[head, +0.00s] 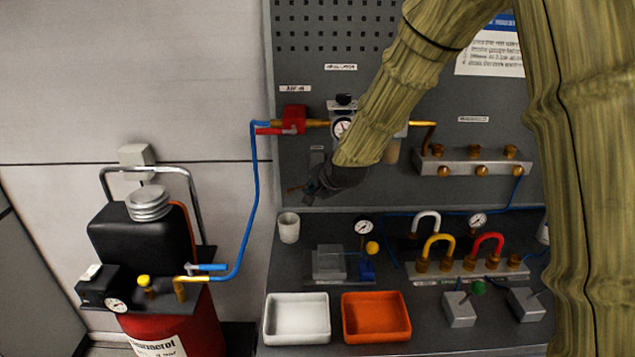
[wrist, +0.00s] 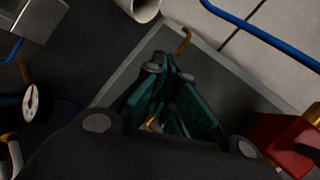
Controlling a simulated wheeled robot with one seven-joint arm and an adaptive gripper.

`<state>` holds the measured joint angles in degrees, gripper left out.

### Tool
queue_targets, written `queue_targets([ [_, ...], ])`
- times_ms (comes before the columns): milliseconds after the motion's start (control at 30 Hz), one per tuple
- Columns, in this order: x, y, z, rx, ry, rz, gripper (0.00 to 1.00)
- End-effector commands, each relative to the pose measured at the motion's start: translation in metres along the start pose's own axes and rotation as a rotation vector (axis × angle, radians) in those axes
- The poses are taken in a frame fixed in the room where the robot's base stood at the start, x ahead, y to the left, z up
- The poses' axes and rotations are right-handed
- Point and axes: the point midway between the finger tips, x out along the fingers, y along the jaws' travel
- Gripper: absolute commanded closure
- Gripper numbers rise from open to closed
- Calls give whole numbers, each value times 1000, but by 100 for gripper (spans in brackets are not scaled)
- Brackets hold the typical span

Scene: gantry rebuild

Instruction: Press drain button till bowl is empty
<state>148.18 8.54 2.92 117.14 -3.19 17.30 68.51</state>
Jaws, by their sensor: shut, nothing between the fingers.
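The filter-regulator unit with its gauge (head: 342,127) is mounted on the pegboard in the head view, partly covered by my arm. A tan bowl-like part (head: 392,151) shows just right of my arm; its liquid level cannot be made out. No drain button can be made out in either view; the underside of the unit is hidden by my arm. My gripper (head: 300,190) is in front of the panel, below and left of the gauge, pointing left and down. In the wrist view its dark green fingers (wrist: 170,66) are closed together and hold nothing.
A red valve (head: 294,118) and blue hose (head: 253,200) are left of the unit. Below, the bench holds a white cup (head: 289,227), a white tray (head: 297,338), an orange tray (head: 376,336) and coloured hose loops. A red compressor (head: 175,325) stands left.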

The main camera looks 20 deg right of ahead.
Motion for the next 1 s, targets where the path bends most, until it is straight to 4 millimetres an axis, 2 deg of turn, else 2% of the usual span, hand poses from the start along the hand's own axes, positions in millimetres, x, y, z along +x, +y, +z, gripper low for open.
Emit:
queue_targets([
  [1000, 5, -4, -4, 1, 0, 0, 100],
])
